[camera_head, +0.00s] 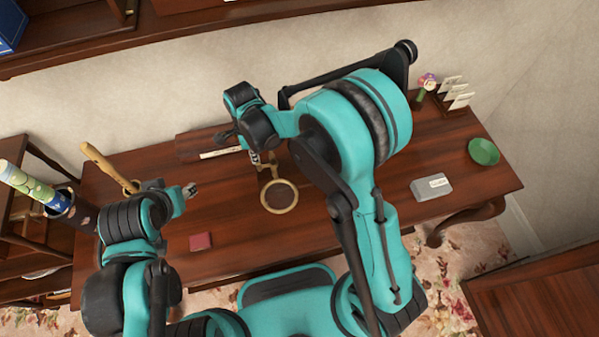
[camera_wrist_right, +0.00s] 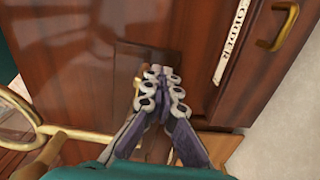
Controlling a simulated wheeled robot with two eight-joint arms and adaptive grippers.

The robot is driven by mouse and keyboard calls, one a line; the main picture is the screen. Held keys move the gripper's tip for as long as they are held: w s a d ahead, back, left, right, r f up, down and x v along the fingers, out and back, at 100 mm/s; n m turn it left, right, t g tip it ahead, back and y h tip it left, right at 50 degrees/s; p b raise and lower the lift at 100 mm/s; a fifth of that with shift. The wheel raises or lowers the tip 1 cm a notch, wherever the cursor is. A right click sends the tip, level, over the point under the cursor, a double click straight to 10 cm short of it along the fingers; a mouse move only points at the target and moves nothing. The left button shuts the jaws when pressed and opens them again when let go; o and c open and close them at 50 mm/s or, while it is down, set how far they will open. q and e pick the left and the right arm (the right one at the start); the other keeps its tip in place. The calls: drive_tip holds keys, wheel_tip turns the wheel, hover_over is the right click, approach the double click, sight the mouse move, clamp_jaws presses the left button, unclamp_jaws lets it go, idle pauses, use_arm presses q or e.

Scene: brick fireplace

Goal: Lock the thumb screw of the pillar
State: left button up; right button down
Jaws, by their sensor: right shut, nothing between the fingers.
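A brass stand with a round ring (camera_head: 279,196) is on the wooden desk, in front of my right arm. In the wrist view its ring (camera_wrist_right: 12,128) shows at the left edge, with a brass rod running right toward the fingers. My right gripper (camera_head: 254,158) is shut and empty, beside the stand's back end; in the wrist view its fingertips (camera_wrist_right: 158,74) meet next to a small brass part (camera_wrist_right: 138,84). Whether they touch it I cannot tell. The pillar and thumb screw are not clearly distinguishable. My left gripper (camera_head: 190,191) hangs over the desk's left part, too small to read.
The desk (camera_head: 350,220) carries a red block (camera_head: 201,241), a grey box (camera_head: 431,187), a green bowl (camera_head: 484,152) and a card holder (camera_head: 455,97). A dark wooden box with a pale label (camera_head: 220,152) stands behind the stand. The desk's front middle is clear.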

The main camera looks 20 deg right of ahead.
drive_tip(key=shift+s+a, duration=0.1)
drive_tip(key=shift+s, duration=1.55)
drive_tip(key=shift+r, duration=0.1)
drive_tip(key=shift+w+r+p, duration=0.2)
drive_tip(key=shift+r+p, duration=0.25)
drive_tip(key=shift+r, duration=0.2)
drive_tip(key=shift+w+r+p, duration=0.2)
drive_tip(key=shift+r+p, duration=0.2)
drive_tip(key=shift+r, duration=0.25)
drive_tip(key=shift+s, duration=0.65)
drive_tip(key=shift+f, duration=0.1)
